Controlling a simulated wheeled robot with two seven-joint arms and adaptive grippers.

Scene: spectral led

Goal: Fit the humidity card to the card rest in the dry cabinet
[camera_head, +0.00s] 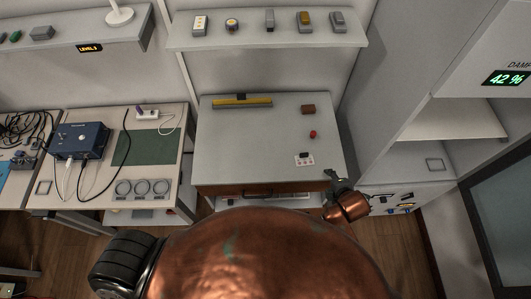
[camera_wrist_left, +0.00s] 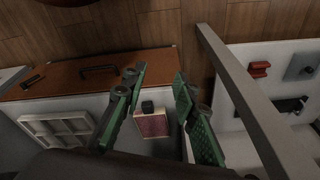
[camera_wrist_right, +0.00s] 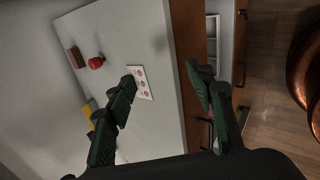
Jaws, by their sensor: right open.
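The humidity card (camera_head: 304,161), white with several red spots, lies on the grey worktop near its right front. The card also shows in the right wrist view (camera_wrist_right: 140,83), beyond my right fingers. My right gripper (camera_head: 337,177) is open and empty at the worktop's front right corner, apart from the card. The dry cabinet (camera_head: 455,117) stands at the right with a green 42 % display. My left gripper (camera_wrist_left: 158,75) is open and empty.
A red piece (camera_head: 312,134) and a brown block (camera_head: 308,109) lie behind the card. A yellow and dark bar (camera_head: 242,100) lies at the worktop's back. The worktop's middle is clear. A dark-framed glass door (camera_head: 500,215) stands at the lower right.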

